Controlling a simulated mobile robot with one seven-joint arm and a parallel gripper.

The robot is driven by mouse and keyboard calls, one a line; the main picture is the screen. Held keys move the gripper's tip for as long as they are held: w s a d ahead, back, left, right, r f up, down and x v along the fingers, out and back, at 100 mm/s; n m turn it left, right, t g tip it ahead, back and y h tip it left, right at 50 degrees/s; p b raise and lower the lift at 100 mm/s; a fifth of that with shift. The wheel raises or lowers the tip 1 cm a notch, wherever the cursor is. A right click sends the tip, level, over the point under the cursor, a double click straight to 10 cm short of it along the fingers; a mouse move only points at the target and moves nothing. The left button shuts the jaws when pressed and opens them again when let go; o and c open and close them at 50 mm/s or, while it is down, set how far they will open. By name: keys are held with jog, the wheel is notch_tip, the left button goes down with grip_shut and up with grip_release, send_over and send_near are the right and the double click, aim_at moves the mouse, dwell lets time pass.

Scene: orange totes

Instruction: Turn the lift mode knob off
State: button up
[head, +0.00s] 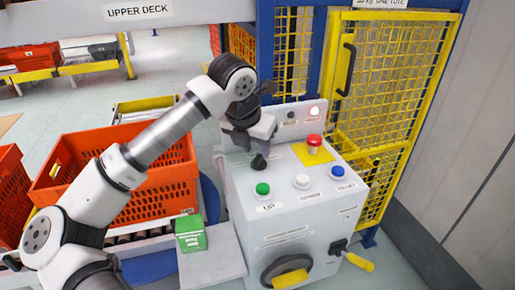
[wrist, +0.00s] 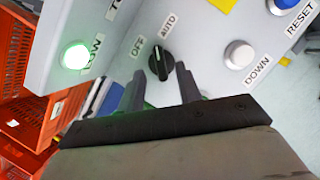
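The lift mode knob (wrist: 158,63) is a black rotary knob on the grey panel, below the labels OFF (wrist: 137,46) and AUTO (wrist: 167,25) in the wrist view. Its upper end points between these labels; I cannot tell which position it is set to. In the head view the black knob (head: 259,162) shows just below my gripper (head: 254,140), at the left of the panel top.
The control box (head: 300,228) carries a green button (head: 263,189), white button (head: 302,181), blue button (head: 338,172) and red emergency button (head: 314,142). A green lamp (wrist: 75,57) glows in the wrist view. An orange tote (head: 120,185) stands left; a yellow cage (head: 390,80) stands behind.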

aim_at(259, 155)
jog(key=shift+x, duration=1.6)
jog(key=shift+r, duration=0.1)
jog(key=shift+c, duration=0.2)
grip_shut()
